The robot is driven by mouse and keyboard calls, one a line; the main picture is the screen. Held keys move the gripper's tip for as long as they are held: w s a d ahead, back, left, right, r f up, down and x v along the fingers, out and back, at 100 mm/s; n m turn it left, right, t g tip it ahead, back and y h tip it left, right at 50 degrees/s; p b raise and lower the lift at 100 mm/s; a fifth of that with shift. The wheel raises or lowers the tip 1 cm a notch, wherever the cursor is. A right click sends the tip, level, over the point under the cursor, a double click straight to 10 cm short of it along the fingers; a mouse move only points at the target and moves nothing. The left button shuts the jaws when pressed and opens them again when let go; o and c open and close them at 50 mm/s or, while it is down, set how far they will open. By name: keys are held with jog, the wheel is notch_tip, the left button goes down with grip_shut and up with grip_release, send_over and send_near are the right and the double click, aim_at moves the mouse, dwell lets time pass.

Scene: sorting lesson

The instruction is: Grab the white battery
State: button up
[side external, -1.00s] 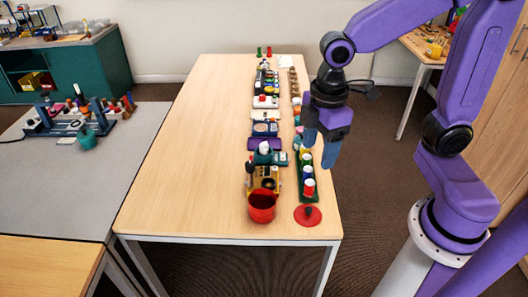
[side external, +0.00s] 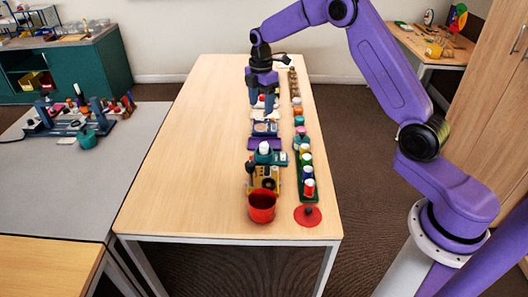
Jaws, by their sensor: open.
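I cannot make out the white battery for certain; the items on the table are small in this view. A small white piece (side external: 264,147) stands on a teal item in the near half of the row, but I cannot tell what it is. My gripper (side external: 263,105) is open and points down over the far half of the left row. It hides part of the items there, near a white item with a red part. I see nothing held between its fingers.
The wooden table (side external: 185,160) carries two close rows of small items along its right side; its left half is bare. A red bin (side external: 262,207) and a red disc (side external: 307,216) with a dark knob sit at the near end. A green rack (side external: 308,192) holds coloured pieces.

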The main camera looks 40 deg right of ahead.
jog(key=w+d+f, duration=0.1)
jog(key=d+f, duration=0.1)
jog(key=d, duration=0.1)
send_over(264, 144)
jog(key=f, duration=1.1)
jog(key=shift+s+f, duration=0.15)
jog(key=shift+s, duration=0.15)
jog(key=shift+w+a+f, duration=0.1)
jog(key=shift+w+f, duration=0.05)
jog(key=shift+f, duration=2.65)
grip_shut()
jog(key=shift+r, duration=0.1)
